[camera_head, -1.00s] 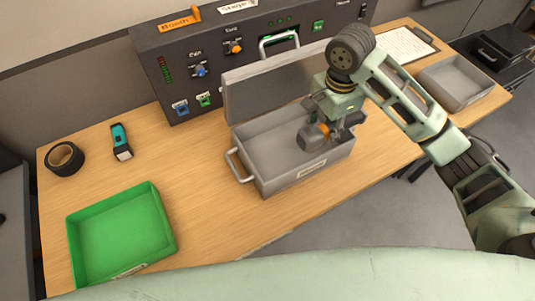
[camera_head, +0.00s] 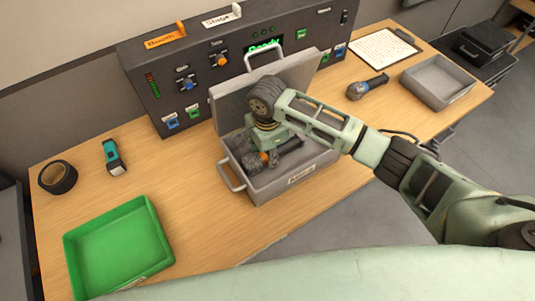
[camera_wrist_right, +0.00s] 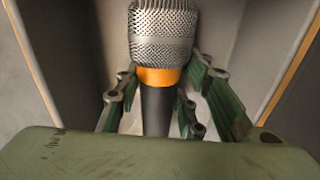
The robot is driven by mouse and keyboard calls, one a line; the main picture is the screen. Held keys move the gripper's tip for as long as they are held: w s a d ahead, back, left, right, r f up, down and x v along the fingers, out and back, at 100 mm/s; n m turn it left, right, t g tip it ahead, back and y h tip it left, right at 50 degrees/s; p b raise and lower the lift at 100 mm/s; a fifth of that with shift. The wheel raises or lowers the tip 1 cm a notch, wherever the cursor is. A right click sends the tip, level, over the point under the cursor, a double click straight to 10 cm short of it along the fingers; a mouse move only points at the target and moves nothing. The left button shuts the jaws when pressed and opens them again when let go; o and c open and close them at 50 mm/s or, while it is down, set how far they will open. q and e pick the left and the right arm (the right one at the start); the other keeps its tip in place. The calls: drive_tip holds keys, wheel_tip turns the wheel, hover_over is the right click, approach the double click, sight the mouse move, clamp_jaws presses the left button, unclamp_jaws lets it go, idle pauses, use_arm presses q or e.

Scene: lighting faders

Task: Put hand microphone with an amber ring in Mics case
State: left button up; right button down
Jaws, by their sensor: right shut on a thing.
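The hand microphone with the amber ring shows in the right wrist view (camera_wrist_right: 158,75), with a silver mesh head and a dark handle. My right gripper (camera_wrist_right: 158,105) is shut on it just below the mesh head. In the head view, my right gripper (camera_head: 270,155) is down inside the open grey case (camera_head: 318,172), whose lid stands up at the back. My left gripper is out of view.
Another microphone with a blue ring (camera_head: 367,87) lies on the table right of the case. A grey tray (camera_head: 437,98), a clipboard (camera_head: 384,48), a green tray (camera_head: 118,245), tape (camera_head: 58,178) and a teal-black device (camera_head: 114,157) are around. The fader panel (camera_head: 150,125) stands behind.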

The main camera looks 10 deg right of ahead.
drive_tip(key=shift+f, duration=0.6)
drive_tip(key=c, duration=1.2)
unclamp_jaws()
drive_tip(key=shift+f, duration=0.1)
wheel_tip(320, 180, up, 12)
drive_tip(key=shift+a+r+b, duration=0.1)
drive_tip(key=shift+r+b, duration=0.05)
drive_tip(key=shift+b, duration=0.3)
